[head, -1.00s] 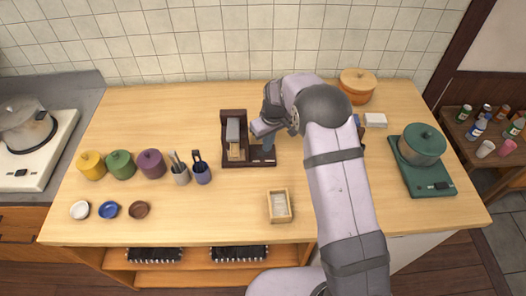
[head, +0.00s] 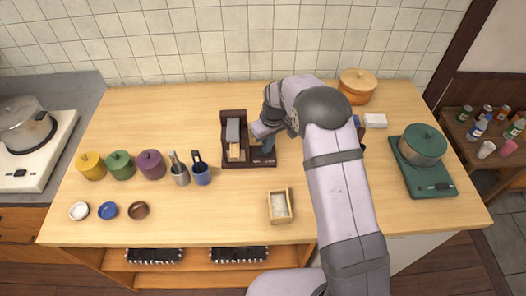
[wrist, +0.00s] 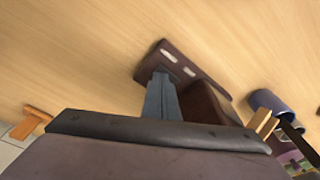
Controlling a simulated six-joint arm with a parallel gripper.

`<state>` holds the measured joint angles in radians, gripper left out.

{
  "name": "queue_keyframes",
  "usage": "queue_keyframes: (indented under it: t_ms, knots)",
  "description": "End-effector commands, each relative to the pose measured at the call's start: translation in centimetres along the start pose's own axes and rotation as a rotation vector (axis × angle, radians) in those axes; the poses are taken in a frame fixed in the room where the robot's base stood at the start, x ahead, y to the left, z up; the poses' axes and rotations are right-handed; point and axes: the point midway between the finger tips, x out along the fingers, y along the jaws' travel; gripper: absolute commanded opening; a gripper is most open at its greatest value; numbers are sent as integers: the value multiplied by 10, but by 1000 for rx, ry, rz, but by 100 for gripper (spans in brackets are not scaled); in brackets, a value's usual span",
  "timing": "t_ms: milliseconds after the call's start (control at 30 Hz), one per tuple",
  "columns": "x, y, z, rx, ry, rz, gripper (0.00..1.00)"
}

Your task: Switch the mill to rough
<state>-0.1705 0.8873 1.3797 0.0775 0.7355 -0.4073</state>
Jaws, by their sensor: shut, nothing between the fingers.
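The mill (head: 240,115) is a dark brown wooden unit at the back middle of the counter, with a grey block and a tan wooden piece inside. Its low dark plate extends right. In the wrist view this plate (wrist: 195,77) carries two pale marks near its far edge. My gripper (head: 267,150) is shut and empty, pointing down over the plate at the right of the mill. In the wrist view my grey fingers (wrist: 160,80) reach the plate beside the marks. I cannot tell whether they touch it. Any switch lever is hidden by my fingers or too small to see.
Left of the mill stand a blue cup (head: 201,174), a grey utensil cup (head: 181,178) and several lidded pots. A small wooden box (head: 271,210) sits in front. An orange pot (head: 357,88) and a green scale-like base (head: 437,188) with a pot are right.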

Motion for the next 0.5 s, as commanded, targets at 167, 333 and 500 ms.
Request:
queue_keyframes:
  t_ms: [167,333,500]
  knots:
    - [-14,0,-2,0,1,1,0]
    - [-26,0,-4,0,1,1,0]
    - [-39,0,-6,0,1,1,0]
